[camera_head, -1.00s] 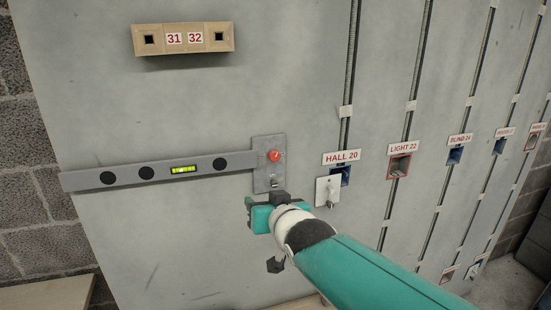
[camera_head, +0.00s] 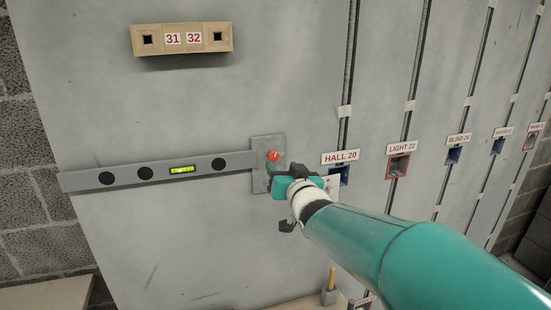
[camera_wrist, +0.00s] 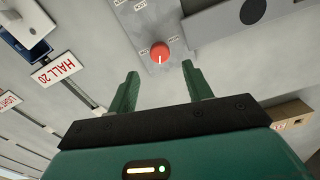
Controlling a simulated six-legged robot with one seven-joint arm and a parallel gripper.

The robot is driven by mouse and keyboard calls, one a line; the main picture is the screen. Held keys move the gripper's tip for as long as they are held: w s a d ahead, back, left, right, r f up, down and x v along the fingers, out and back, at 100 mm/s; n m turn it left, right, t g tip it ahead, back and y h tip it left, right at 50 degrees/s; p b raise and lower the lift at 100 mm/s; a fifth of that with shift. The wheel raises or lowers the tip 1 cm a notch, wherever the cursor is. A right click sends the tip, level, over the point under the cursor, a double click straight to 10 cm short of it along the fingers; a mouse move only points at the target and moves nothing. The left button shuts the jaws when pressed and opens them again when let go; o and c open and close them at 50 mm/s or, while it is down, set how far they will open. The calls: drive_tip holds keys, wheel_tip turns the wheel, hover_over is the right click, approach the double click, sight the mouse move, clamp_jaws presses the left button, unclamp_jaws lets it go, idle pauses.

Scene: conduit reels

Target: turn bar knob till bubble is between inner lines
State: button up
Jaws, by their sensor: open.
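The red bar knob (camera_head: 273,156) sits on a grey plate (camera_head: 262,146) at the right end of the level bar (camera_head: 130,175). The bar runs left across the wall panel and carries a yellow-green vial (camera_head: 182,169); the bubble and its lines are too small to read. In the wrist view the knob (camera_wrist: 160,52) has a white pointer mark and lies ahead of the fingertips, between them in the picture. My gripper (camera_wrist: 160,70) is open and empty, apart from the knob. In the head view my gripper (camera_head: 280,172) is just below and right of the knob.
A tan box labelled 31 and 32 (camera_head: 182,39) is fixed above the bar. Right of the knob are the HALL 20 label (camera_head: 341,157) and the LIGHT 22 box (camera_head: 398,165), with vertical conduits. The panel between the tan box and the bar is clear.

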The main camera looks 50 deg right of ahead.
drive_tip(key=shift+x, duration=3.25)
drive_tip(key=c, duration=1)
drive_tip(key=shift+o, duration=0.2)
drive_tip(key=shift+a+n, duration=0.1)
drive_tip(key=shift+n, duration=1.8)
drive_tip(key=o, duration=1)
drive_tip(key=shift+c, duration=0.2)
approach(274, 156)
drive_tip(key=v, duration=0.4)
drive_tip(key=shift+s+a, duration=0.15)
drive_tip(key=shift+s, duration=0.2)
